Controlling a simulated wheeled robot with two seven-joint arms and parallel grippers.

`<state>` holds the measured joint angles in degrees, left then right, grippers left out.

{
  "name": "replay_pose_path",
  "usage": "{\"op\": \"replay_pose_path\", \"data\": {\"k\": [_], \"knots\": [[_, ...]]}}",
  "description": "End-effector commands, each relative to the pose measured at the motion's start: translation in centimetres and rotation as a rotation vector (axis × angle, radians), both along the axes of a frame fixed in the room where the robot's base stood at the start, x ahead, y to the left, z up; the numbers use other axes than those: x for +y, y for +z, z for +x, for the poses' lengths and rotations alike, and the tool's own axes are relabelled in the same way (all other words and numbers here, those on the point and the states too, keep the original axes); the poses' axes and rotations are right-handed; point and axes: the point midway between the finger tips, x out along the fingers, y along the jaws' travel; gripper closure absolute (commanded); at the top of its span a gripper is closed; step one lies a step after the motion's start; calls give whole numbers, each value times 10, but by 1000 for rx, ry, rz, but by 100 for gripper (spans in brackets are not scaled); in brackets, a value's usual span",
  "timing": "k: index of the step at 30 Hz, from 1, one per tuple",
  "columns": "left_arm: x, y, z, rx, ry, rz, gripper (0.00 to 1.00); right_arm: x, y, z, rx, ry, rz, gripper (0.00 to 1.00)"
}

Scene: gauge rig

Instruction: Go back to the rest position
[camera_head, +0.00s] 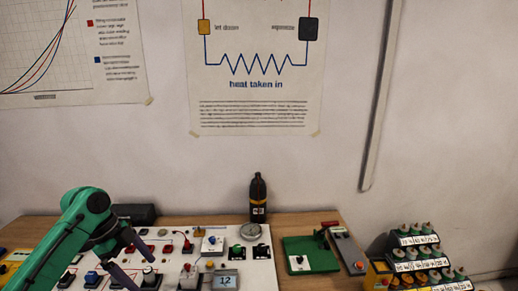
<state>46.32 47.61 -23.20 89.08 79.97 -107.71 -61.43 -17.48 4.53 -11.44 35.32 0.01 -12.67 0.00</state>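My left arm, green and dark grey, comes in from the lower left. My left gripper (144,273) hangs over the white panel (212,262) on the table. Its two dark fingers are spread apart and I see nothing held between them. A black-topped knob shows close to the fingertips; I cannot tell whether they touch it. My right gripper is not in view.
The white panel carries several knobs, plugs and a small display reading 12 (227,281). A dark bottle (258,196) stands behind it. A green board (311,255) lies to its right. A stepped rack (420,262) stands at the far right. Posters hang on the wall.

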Motion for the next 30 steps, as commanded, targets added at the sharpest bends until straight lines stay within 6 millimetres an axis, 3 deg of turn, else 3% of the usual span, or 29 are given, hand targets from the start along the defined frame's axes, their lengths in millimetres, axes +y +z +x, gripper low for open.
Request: {"op": "replay_pose_path", "data": {"k": [14, 18, 24, 30], "knots": [[-59, -97, -30, 58, 187, 95, 0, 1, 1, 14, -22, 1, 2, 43], [-82, -129, -53, 63, 317, 106, 0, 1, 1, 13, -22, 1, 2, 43], [-105, -160, -96, 61, 593, 89, 0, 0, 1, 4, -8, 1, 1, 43], [-101, -167, -137, 56, 899, 70, 0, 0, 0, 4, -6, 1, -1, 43]]}}
